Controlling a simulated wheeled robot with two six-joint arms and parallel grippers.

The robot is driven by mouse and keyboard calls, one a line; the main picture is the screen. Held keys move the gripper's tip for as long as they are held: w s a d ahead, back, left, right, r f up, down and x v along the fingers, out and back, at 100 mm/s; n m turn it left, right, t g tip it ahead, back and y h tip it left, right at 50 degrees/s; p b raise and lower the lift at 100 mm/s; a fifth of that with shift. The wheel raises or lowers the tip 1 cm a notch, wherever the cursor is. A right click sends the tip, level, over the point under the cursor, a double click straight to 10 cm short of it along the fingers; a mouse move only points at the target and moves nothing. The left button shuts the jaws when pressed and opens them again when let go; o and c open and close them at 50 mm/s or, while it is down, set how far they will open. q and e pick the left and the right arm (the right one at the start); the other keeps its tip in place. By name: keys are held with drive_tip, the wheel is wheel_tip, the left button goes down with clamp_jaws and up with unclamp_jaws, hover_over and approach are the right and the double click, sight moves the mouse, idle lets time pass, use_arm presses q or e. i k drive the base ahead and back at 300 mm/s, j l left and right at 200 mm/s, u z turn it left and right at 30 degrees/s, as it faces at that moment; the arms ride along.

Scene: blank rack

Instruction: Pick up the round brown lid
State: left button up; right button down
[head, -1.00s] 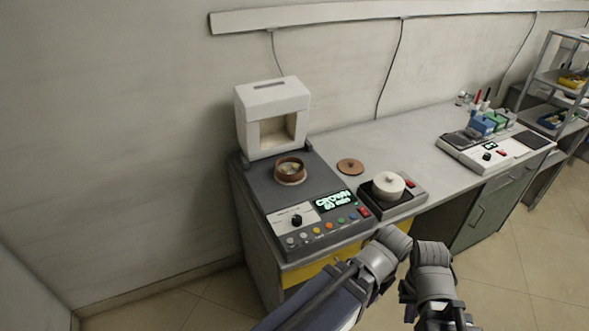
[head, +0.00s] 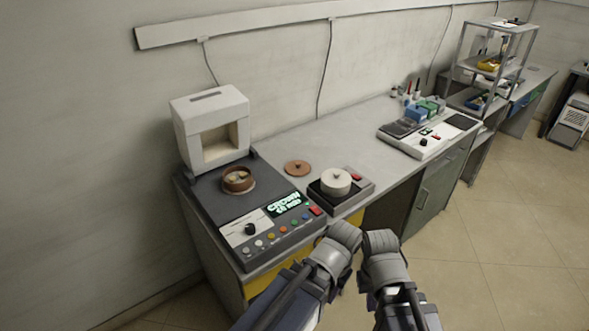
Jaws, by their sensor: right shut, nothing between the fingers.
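The round brown lid (head: 297,168) lies flat on the grey bench, with a small knob on top. It sits between a round brown dish (head: 238,187) on the dark console and a white round pot with a knob (head: 336,182). Both my arms come in from the bottom, well in front of the bench edge and apart from the lid. My right gripper (head: 366,286) shows only in part, low beside its arm, shut and empty. My left gripper's fingers are hidden behind its arm links.
A dark console (head: 203,202) with buttons and a lit display carries a white box-shaped oven (head: 211,127) at the back. The white pot stands on a black-topped unit (head: 357,198). A white device (head: 428,138) is further right. Bare bench (head: 350,141) lies behind the lid.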

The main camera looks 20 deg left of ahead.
sight(296, 168)
drive_tip(key=i+l+u, duration=0.1)
drive_tip(key=i+l, duration=0.15)
drive_tip(key=i+l+u, duration=0.1)
drive_tip(key=i+l, duration=0.2)
drive_tip(key=i+l+u, duration=0.1)
drive_tip(key=l, duration=0.3)
drive_tip(key=i+l+u, duration=0.1)
drive_tip(key=i+l, duration=0.25)
drive_tip(key=i+l+u, duration=0.1)
drive_tip(key=i+l, duration=0.15)
drive_tip(key=l, duration=0.15)
drive_tip(key=i+l+u, duration=0.1)
drive_tip(key=l, duration=0.3)
drive_tip(key=i+l+u, duration=0.1)
drive_tip(key=i+l, duration=0.2)
drive_tip(key=l, duration=0.15)
drive_tip(key=j, duration=0.3)
drive_tip(key=i+j, duration=0.15)
drive_tip(key=j, duration=0.15)
drive_tip(key=u, duration=0.05)
